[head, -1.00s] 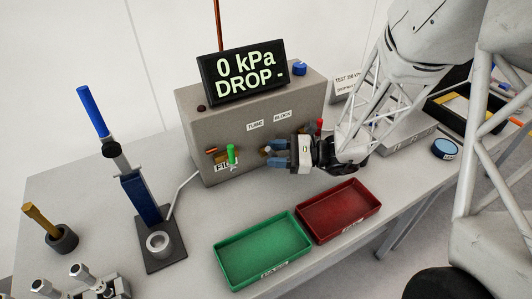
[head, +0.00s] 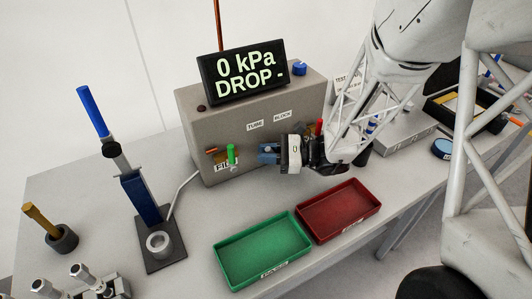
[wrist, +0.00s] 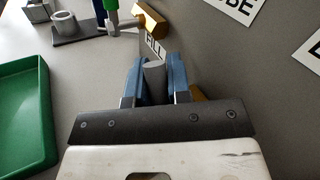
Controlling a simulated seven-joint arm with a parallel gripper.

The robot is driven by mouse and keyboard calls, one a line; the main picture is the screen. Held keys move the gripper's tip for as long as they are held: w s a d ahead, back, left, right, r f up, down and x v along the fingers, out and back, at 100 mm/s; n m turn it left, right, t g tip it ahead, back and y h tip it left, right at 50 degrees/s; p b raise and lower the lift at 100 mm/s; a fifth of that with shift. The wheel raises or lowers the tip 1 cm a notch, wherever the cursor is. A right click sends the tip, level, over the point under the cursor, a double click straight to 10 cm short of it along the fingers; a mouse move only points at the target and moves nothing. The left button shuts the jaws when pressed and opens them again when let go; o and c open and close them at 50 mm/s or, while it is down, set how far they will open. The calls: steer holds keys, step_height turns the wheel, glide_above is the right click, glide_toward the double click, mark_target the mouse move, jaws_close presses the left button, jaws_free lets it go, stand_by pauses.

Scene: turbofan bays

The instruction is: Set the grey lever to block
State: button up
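The grey lever (wrist: 154,78) shows in the wrist view as a short grey cylinder between my gripper's blue fingers. My gripper (wrist: 154,72) is closed in on it from both sides, with the fingers appearing to touch it. In the head view my gripper (head: 266,154) is at the front of the grey-beige box (head: 208,130), and its fingers hide the lever. The TUBE label (head: 255,125) and the BLOCK label (head: 283,115) are on the box front above the gripper. I cannot tell which label the lever points to.
A green-handled valve (head: 231,154) with a FILL label (head: 226,167) is just left of my fingers. A red handle (head: 319,126) is close behind my gripper. A green tray (head: 228,278) and a red tray (head: 345,219) lie in front. The display (head: 243,72) reads 0 kPa DROP -.

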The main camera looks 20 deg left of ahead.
jaws_close()
steer(key=m+y, duration=0.1)
steer(key=y, duration=0.1)
steer(key=w+d+r+m+y, duration=0.1)
steer(key=y, duration=0.1)
steer(key=shift+w+d+m, duration=0.1)
steer(key=shift+w+m, duration=0.05)
steer(key=shift+m, duration=0.25)
steer(key=o, duration=0.7)
jaws_free()
steer(key=shift+o, duration=0.2)
steer(key=shift+r, duration=0.15)
